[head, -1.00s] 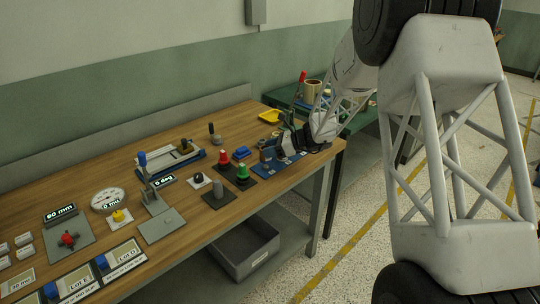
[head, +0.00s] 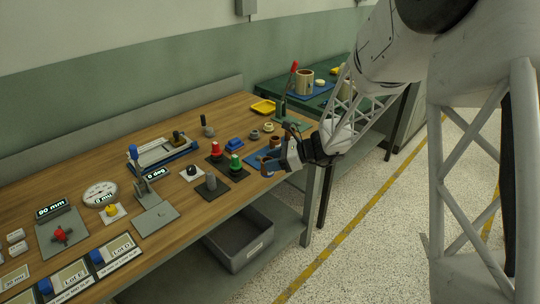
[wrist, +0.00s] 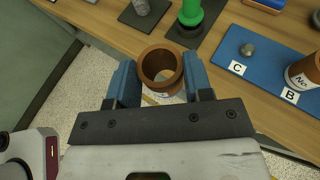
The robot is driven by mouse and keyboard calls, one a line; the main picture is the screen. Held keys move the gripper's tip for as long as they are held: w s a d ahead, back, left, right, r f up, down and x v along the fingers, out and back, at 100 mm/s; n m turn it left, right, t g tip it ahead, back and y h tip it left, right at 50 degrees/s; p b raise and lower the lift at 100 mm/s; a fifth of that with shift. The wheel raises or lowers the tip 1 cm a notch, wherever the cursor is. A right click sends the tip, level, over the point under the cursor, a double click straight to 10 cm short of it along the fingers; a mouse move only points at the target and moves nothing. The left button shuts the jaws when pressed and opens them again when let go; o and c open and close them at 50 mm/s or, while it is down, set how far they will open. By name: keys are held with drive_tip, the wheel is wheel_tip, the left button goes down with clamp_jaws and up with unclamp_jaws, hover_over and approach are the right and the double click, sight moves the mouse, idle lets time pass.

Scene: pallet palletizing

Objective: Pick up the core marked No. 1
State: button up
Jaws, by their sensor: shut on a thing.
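My gripper (wrist: 158,78) has its two blue fingers shut on a brown hollow core (wrist: 173,85), open end toward the wrist camera. A white label shows low on this core, but I cannot read its number. The gripper (head: 268,161) is at the table's front edge by the blue board (head: 251,157). Another brown core (wrist: 304,72) stands at spot B of the blue board (wrist: 268,66); its label begins "No", with the number unclear. A small grey knob (wrist: 247,50) sits by spot C, where no core stands.
Green (head: 235,165) and red (head: 215,150) knobbed pieces and a grey cylinder (head: 211,182) stand left of the board. A grey bin (head: 239,246) is on the lower shelf. A green table (head: 268,92) stands behind. Floor in front is clear.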

drive_tip(key=shift+s+d, duration=0.15)
drive_tip(key=shift+s, duration=0.5)
drive_tip(key=shift+w+r, duration=0.1)
